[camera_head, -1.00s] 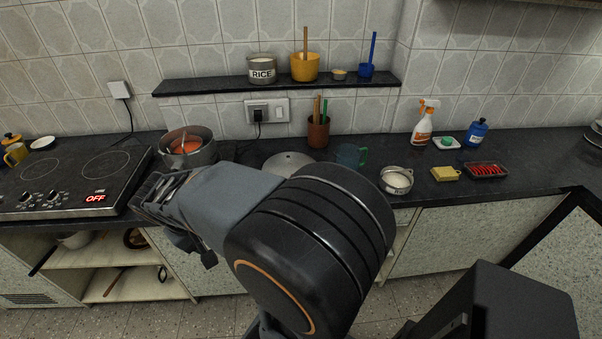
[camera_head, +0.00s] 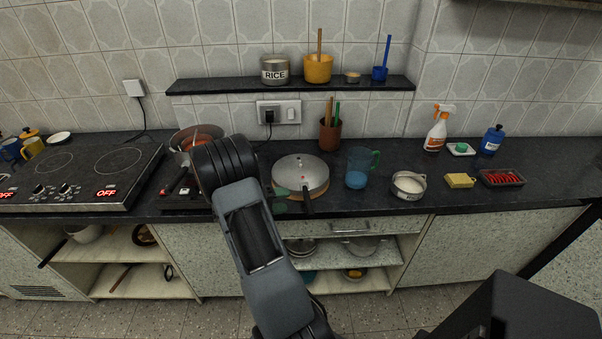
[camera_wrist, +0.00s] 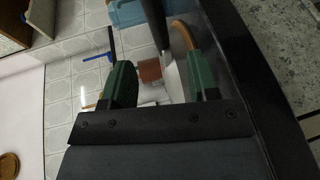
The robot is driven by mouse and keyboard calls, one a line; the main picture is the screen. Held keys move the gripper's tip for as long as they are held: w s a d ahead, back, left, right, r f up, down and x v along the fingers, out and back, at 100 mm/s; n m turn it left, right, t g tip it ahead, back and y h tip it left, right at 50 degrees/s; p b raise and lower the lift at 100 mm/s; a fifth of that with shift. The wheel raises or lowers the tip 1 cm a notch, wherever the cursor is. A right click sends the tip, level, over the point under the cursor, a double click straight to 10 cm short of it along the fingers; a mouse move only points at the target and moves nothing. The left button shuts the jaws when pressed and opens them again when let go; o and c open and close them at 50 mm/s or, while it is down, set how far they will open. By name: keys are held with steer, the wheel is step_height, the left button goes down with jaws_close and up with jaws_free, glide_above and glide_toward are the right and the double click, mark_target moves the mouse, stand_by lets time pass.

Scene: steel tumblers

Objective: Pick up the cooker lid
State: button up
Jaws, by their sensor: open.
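The cooker lid (camera_head: 300,168) is a round silver lid with a dark handle (camera_head: 307,200) pointing toward the counter's front edge. It rests on a round wooden piece on the counter. My gripper (camera_head: 280,199) is mostly hidden behind my arm, its green fingertips showing at the lid's front left. In the wrist view my gripper (camera_wrist: 160,82) is open, its two green fingers apart. A silver surface, apparently the lid (camera_wrist: 174,78), and a dark bar, apparently the handle (camera_wrist: 153,22), show between and beyond the fingers. I cannot tell if either finger touches.
A pot with orange-red contents (camera_head: 203,134) stands left of the lid, partly behind my arm. A blue jug (camera_head: 357,170) stands close on the right, and a brown utensil cup (camera_head: 330,138) behind. A shelf (camera_head: 220,87) runs above. The counter's front edge is near.

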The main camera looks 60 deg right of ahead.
mark_target(307, 197)
steer(key=shift+p+x, duration=0.85)
steer(key=shift+x, duration=3.7)
steer(key=shift+s+a, duration=0.1)
steer(key=shift+a, duration=0.05)
steer(key=shift+c, duration=0.3)
jaws_close()
